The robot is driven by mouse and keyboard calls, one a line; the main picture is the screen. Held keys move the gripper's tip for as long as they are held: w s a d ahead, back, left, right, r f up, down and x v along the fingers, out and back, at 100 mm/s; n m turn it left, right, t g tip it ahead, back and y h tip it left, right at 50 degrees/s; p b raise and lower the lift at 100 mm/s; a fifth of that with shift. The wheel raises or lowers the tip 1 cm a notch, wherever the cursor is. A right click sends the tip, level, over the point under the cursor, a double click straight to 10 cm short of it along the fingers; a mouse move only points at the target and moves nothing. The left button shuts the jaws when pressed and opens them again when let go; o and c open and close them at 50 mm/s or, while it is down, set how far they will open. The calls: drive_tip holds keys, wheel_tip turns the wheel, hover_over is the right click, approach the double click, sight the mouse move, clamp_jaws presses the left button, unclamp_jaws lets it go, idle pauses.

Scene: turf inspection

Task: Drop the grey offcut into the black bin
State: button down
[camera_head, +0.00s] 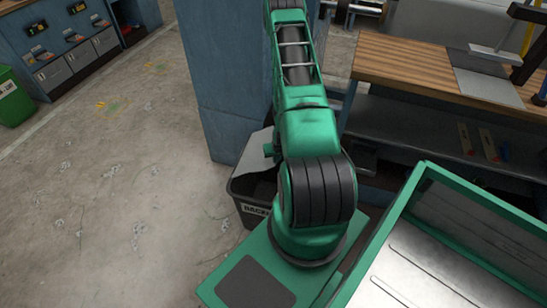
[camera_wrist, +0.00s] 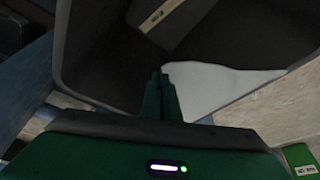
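The grey offcut (camera_head: 257,150) is a pale, thin, flat piece. In the head view it shows left of my arm, tilted over the black bin (camera_head: 238,190). In the wrist view the offcut (camera_wrist: 215,85) spreads to the right from my gripper (camera_wrist: 163,80), whose narrow green fingers are close together at its edge. The fingers look shut on it. The dark inside of the bin (camera_wrist: 105,55) lies beyond the fingers and the offcut. My arm hides the bin's right part and my fingertips in the head view.
A blue pillar (camera_head: 225,80) stands right behind the bin. A wooden-topped bench (camera_head: 405,62) is at the upper right, with a green-edged metal tray (camera_head: 405,265) at the lower right. A green bin (camera_head: 14,98) stands far left. The floor on the left is open.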

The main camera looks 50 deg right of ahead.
drive_tip(key=shift+f, duration=1.7)
drive_tip(key=c, duration=0.6)
unclamp_jaws()
drive_tip(key=shift+c, duration=0.2)
wheel_tip(320, 180, up, 6)
drive_tip(key=s+g+y, duration=0.1)
drive_tip(key=g, duration=0.1)
drive_tip(key=shift+a, duration=0.35)
